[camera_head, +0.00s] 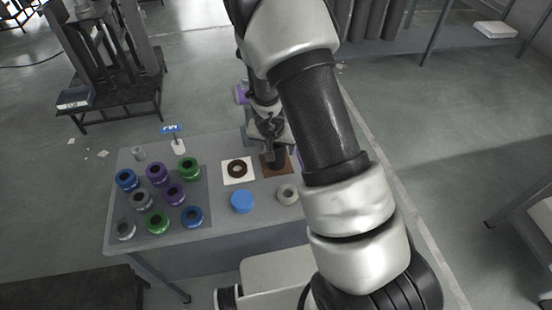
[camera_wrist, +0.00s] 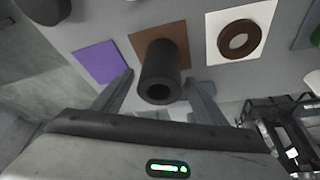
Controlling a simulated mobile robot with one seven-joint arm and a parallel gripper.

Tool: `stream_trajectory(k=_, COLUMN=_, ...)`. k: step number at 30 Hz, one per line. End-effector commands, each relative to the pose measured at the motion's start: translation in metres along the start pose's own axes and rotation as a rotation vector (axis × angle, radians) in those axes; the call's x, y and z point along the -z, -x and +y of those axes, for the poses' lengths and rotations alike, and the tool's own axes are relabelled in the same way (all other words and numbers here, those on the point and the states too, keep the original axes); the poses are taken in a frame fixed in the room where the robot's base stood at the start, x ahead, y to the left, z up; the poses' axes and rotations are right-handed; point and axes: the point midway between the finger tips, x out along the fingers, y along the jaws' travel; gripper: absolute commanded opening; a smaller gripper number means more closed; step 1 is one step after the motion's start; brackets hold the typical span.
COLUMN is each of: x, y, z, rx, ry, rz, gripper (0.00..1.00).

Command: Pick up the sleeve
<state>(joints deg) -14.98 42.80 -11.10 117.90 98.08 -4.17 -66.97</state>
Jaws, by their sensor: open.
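The sleeve (camera_wrist: 160,75) is a dark grey hollow cylinder in the wrist view, with its round open end facing the camera. It stands on a brown square mat (camera_wrist: 175,33). My gripper (camera_wrist: 158,79) is open, with one finger on each side of the sleeve and visible gaps between them. In the head view my gripper (camera_head: 270,138) is over the brown mat (camera_head: 286,168) at the back of the table. The sleeve there is mostly hidden by my gripper.
A white square with a brown ring (camera_head: 237,169) lies just left of the brown mat. Several coloured collars stand on a dark mat (camera_head: 202,209) at left. A purple square (camera_wrist: 98,61) shows in the wrist view.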

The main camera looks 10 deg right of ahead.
Motion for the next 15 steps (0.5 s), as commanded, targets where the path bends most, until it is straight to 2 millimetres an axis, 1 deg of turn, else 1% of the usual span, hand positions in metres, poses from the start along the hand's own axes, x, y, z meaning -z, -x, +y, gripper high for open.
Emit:
stream_trajectory(k=1, x=0.0002, y=-0.0026, z=-0.0002, rx=0.000, ry=0.000, rz=0.001, gripper=0.67)
stream_trajectory(k=6, x=0.0010, y=-0.0010, z=0.0000, rx=0.000, ry=0.000, rz=0.001, gripper=0.67)
stream_trajectory(k=8, x=0.0009, y=-0.0010, z=0.0000, rx=0.000, ry=0.000, rz=0.001, gripper=0.58)
stream_trajectory(k=15, x=0.0008, y=-0.0010, z=0.0000, rx=0.000, ry=0.000, rz=0.001, gripper=0.18)
